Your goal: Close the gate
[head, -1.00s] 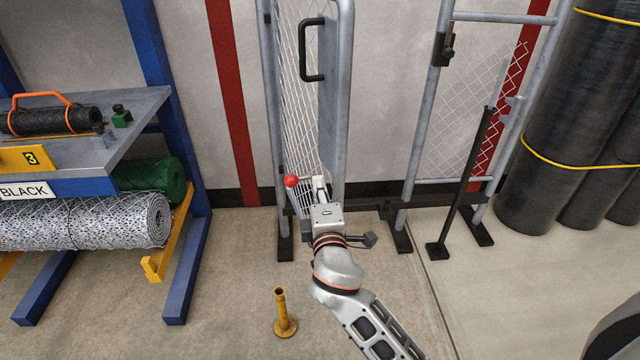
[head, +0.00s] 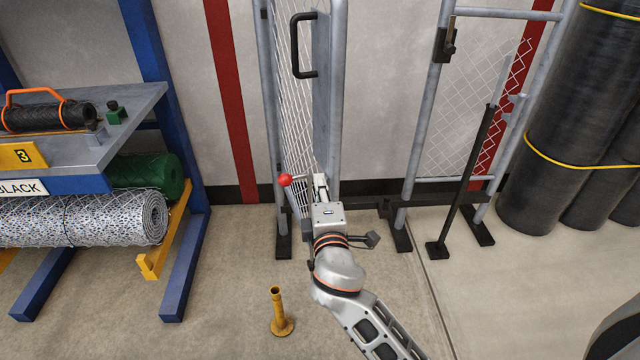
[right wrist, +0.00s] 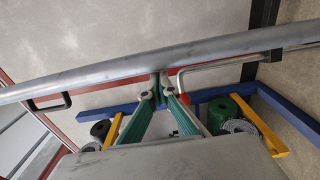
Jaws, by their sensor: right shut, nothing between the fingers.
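The chain-link gate (head: 326,100) stands swung out from its opening and shows nearly edge-on in the head view. It has a grey tube frame and a black pull handle (head: 297,46). A red ball knob (head: 285,180) sits low beside it. A black latch (head: 444,45) is on the fixed post to the right, apart from the gate. My right gripper (head: 320,182) is shut and empty at the gate's lower part. In the right wrist view its fingertips (right wrist: 160,84) meet at the gate's grey tube (right wrist: 130,72); contact is unclear. My left gripper is out of view.
A blue rack (head: 188,262) with mesh rolls stands left. A yellow floor post (head: 279,312) stands left of my right arm. A black diagonal brace (head: 465,190) supports the fixed panel. Large black rolls (head: 545,110) stand right. Open floor lies right of my arm.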

